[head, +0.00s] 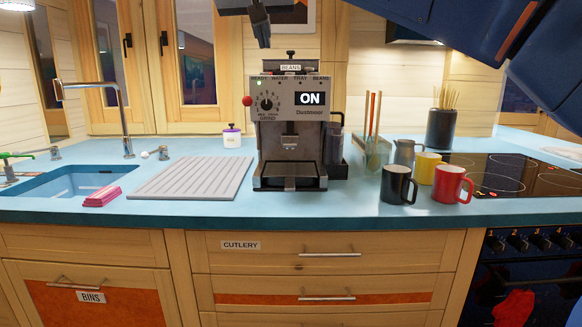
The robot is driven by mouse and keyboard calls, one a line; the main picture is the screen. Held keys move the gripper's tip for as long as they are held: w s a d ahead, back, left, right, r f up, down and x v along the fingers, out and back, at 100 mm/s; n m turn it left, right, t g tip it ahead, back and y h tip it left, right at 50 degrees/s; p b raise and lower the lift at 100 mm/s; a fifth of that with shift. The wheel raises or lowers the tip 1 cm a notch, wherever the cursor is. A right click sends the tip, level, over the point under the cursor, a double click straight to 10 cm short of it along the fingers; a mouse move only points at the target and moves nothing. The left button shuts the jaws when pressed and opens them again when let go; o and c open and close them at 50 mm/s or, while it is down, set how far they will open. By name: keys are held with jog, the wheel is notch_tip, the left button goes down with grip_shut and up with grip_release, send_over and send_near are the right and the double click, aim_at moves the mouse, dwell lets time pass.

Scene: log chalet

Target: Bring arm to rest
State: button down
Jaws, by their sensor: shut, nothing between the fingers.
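My gripper (261,36) hangs at the top of the head view, above and left of the coffee machine's top. It points down, its fingers are together, and nothing is held. My dark blue arm fills the upper right corner. The link joining arm and gripper is partly cut off by the top edge of the picture. The coffee machine (291,125) stands on the blue counter with its display reading ON. The gripper appears apart from the machine.
A black mug (397,186), a yellow mug (427,168) and a red mug (452,184) stand right of the machine, by the hob (512,174). The counter's front strip is mostly clear.

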jog(key=s+d+f+n+g+h, duration=0.1)
jog(key=s+d+f+g, duration=0.15)
jog(key=d+f, duration=0.95)
jog(key=s+d+f+g, duration=0.2)
jog(key=s+d+f, duration=0.2)
jog(key=d+f, duration=0.75)
jog(key=s+d+f+g, duration=0.1)
jog(key=s+d+f, duration=0.2)
jog(key=s+f, duration=0.4)
jog(key=s+d+f+g, duration=0.1)
jog(key=s+d+f, duration=0.3)
jog(key=f, duration=1)
jog(key=s+d+f+m+g+y, duration=0.1)
jog(key=s+d+f, duration=0.3)
jog(key=s+f, duration=0.6)
jog(key=shift+f+g, duration=0.35)
jog(key=shift+f, duration=0.25)
